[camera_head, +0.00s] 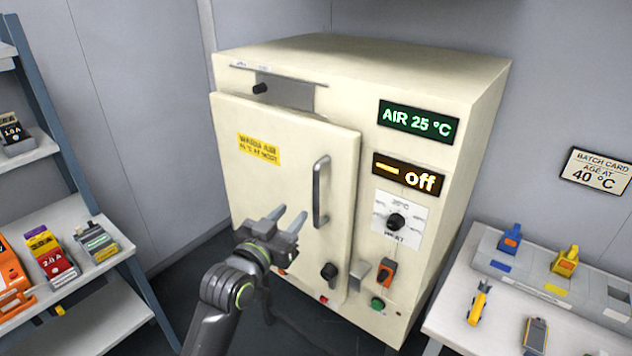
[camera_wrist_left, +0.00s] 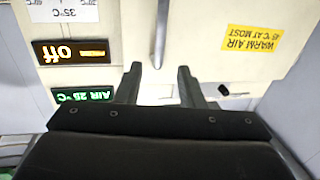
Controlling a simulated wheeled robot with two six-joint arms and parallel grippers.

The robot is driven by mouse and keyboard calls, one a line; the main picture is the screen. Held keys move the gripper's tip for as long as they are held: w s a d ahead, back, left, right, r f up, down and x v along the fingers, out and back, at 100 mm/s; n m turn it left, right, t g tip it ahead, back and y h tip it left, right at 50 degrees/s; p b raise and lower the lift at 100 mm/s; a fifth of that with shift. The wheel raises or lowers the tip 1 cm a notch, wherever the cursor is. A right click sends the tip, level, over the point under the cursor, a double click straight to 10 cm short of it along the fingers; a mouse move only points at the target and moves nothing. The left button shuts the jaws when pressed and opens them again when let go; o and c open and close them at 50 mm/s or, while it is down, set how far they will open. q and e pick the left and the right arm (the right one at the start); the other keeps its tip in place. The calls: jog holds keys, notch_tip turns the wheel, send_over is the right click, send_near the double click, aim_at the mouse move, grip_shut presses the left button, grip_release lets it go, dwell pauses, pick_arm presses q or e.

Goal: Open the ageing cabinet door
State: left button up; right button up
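The cream ageing cabinet (camera_head: 440,75) stands against the wall. Its door (camera_head: 255,190) carries a yellow warm air label (camera_head: 259,149) and a vertical grey bar handle (camera_head: 321,190). The door stands proud of the front; I cannot tell whether it is latched or slightly ajar. My left gripper (camera_head: 292,211) is open and empty, in front of the door, left of the handle's lower part in the head view. In the left wrist view, which looks upside down, the handle (camera_wrist_left: 160,35) lies ahead, between the lines of the two fingers (camera_wrist_left: 158,67). My right gripper is not in view.
A display reads AIR 25 °C (camera_head: 418,121) and another reads off (camera_head: 408,174), above a heat dial (camera_head: 396,221). Shelves (camera_head: 70,215) stand left; a table (camera_head: 465,325) with small coloured items stands right.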

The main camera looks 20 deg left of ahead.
aim_at(314, 187)
pick_arm(q)
jog(key=w+p, duration=0.1)
jog(key=w, duration=0.3)
jog(key=w+d+p, duration=0.1)
jog(key=w, duration=0.3)
jog(key=w+d+p, duration=0.1)
jog(key=w, duration=0.3)
jog(key=shift+w, duration=0.4)
grip_shut()
